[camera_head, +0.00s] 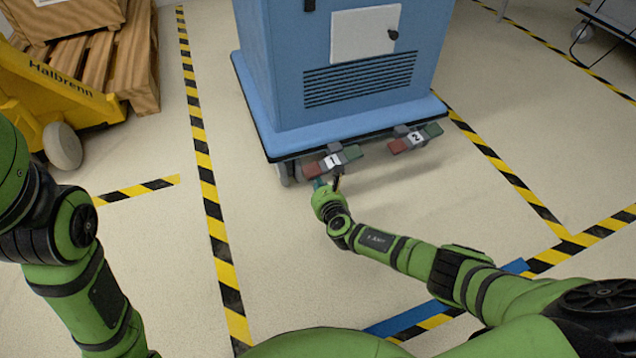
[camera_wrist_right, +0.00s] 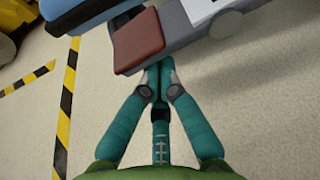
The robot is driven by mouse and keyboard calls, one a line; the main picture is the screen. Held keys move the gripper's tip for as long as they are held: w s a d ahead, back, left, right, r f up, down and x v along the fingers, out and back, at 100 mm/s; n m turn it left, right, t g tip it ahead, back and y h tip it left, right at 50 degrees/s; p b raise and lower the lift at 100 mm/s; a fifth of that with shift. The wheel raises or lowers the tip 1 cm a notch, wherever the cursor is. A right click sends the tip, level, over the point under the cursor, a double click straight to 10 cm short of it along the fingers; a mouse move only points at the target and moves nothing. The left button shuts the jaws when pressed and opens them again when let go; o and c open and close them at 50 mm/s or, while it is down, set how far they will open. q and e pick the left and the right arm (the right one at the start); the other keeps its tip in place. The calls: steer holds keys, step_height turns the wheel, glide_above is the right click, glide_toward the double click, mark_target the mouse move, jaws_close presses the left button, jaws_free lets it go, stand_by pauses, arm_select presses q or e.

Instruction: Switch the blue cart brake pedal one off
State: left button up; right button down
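The blue cart (camera_head: 345,60) stands ahead, with two brake pedals low on its near edge. Brake pedal one (camera_head: 332,161) bears a "1" label, with a red pad at its left end and a green pad at its right. Its red pad (camera_wrist_right: 138,42) shows large in the right wrist view. My right gripper (camera_head: 328,184) is just below and in front of that red pad. In the wrist view its teal fingers (camera_wrist_right: 157,72) meet with nothing visible between them. Their tips are at the pad's lower edge; I cannot tell whether they touch it. My left gripper is out of view.
Brake pedal two (camera_head: 415,138), labelled "2", sits to the right of pedal one. A yellow pallet truck (camera_head: 50,90) with wooden pallets (camera_head: 110,60) stands at the left. Yellow-black floor tape (camera_head: 208,200) marks lanes around the cart. The floor around the cart's front is mostly clear.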

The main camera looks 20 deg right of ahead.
mark_target(315, 176)
steer(key=shift+a+r+m+y, duration=0.2)
steer(key=shift+r+m+y, duration=0.25)
steer(key=shift+r+m, duration=0.3)
steer(key=shift+a+r+m+y, duration=0.15)
steer(key=shift+r+m+y, duration=0.35)
steer(key=shift+m, duration=0.45)
steer(key=shift+r, duration=0.2)
steer(key=shift+w+r+m, duration=0.1)
steer(key=shift+m, duration=0.2)
